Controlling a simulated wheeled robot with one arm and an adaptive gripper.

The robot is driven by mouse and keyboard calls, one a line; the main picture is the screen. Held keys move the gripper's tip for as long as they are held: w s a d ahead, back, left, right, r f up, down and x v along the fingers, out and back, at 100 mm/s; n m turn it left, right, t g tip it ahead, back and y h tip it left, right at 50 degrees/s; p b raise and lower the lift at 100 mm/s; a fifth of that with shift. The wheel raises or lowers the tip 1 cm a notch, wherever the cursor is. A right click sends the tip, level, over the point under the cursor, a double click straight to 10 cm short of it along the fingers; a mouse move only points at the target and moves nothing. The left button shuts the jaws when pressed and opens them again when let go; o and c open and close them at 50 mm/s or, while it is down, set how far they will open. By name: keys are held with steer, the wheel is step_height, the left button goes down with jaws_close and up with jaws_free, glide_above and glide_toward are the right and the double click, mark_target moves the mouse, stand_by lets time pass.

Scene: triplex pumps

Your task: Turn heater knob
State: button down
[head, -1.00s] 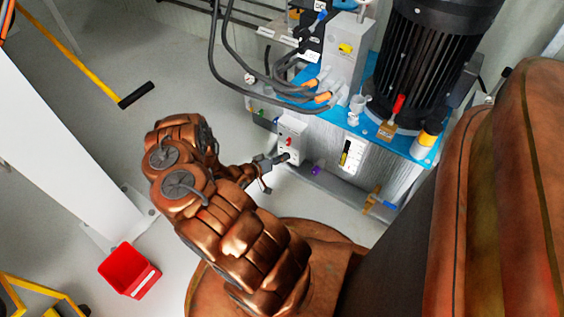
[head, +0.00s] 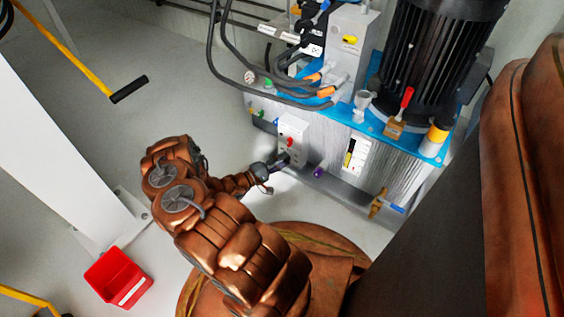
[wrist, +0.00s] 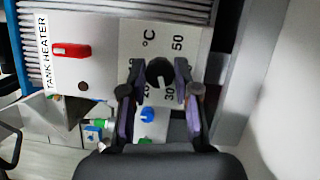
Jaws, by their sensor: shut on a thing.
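The heater knob (wrist: 160,72) is a round black knob on a white dial plate with °C and the numbers 50 and 30 readable in the wrist view. My gripper (wrist: 158,92) has its two purple-padded fingers on either side of the knob, shut on it. In the head view my gripper (head: 277,164) is at the lower part of the white heater box (head: 293,135) on the tank's side. The knob is hidden there. A red switch (wrist: 71,50) sits beside the "TANK HEATER" label (wrist: 45,52).
The blue-edged tank (head: 335,122) carries a black motor (head: 440,60), hoses and fittings above the heater box. A purple plug (head: 318,172) and a brass valve (head: 378,203) are to the right. A red bin (head: 118,277) stands on the floor at left, near a white post.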

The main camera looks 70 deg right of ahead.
steer(key=shift+f+n+h, duration=0.1)
steer(key=shift+n+h, duration=0.2)
steer(key=shift+n, duration=0.5)
steer(key=c, duration=0.8)
jaws_free()
steer(key=shift+c, duration=0.2)
steer(key=v, duration=1.2)
steer(key=shift+f, duration=0.15)
